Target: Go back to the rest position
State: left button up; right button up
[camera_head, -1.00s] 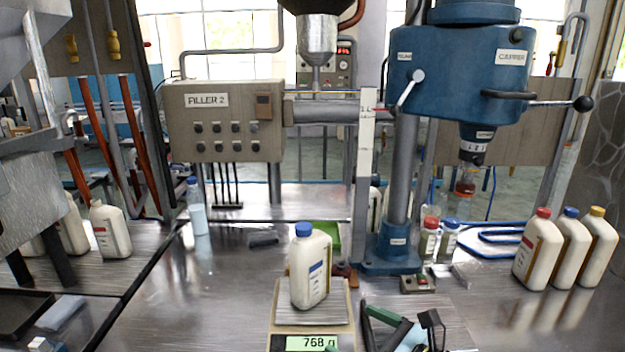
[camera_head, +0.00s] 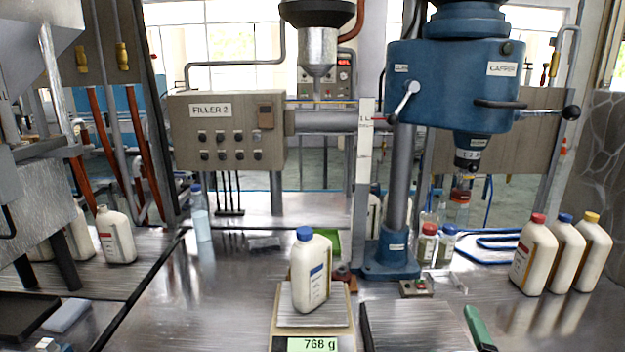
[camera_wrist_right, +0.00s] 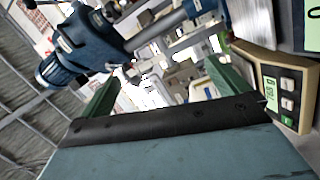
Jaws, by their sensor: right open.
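My right gripper (camera_wrist_right: 166,88) is open and empty in the right wrist view, its two green fingers wide apart. In the head view only a green finger of it (camera_head: 479,328) shows at the bottom edge, right of the scale and apart from the bottle. The white bottle with a blue cap (camera_head: 311,272) stands upright on the scale (camera_head: 285,322), which reads 768 g. The scale also shows at the right of the wrist view (camera_wrist_right: 275,82). My left gripper is not in view.
A metal plate (camera_head: 415,328) lies right of the scale. Three capped white bottles (camera_head: 535,256) stand at the right. The blue capper (camera_head: 455,85) and its column rise behind, beside the filler box (camera_head: 228,145). A black tray (camera_head: 25,312) lies lower left. The front-right table is mostly clear.

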jog(key=s+d+f+m+g, duration=0.4)
jog(key=s+f+m+g, duration=0.45)
jog(key=f, duration=0.25)
jog(key=s+a+f+m+g+y, duration=0.1)
jog(key=s+a+f+g+y, duration=0.15)
jog(key=s, duration=0.45)
jog(key=s+a+f+m+g+y, duration=0.1)
jog(key=s+a+f+m+g, duration=0.1)
jog(key=s+f+g, duration=0.35)
jog(key=s+f, duration=0.3)
jog(key=f, duration=2.1)
jog(key=s+d+f+n+g, duration=0.1)
jog(key=s+d+f, duration=0.2)
jog(key=s+f, duration=1.1)
jog(key=shift+s, duration=1.05)
jog(key=shift+h, duration=0.25)
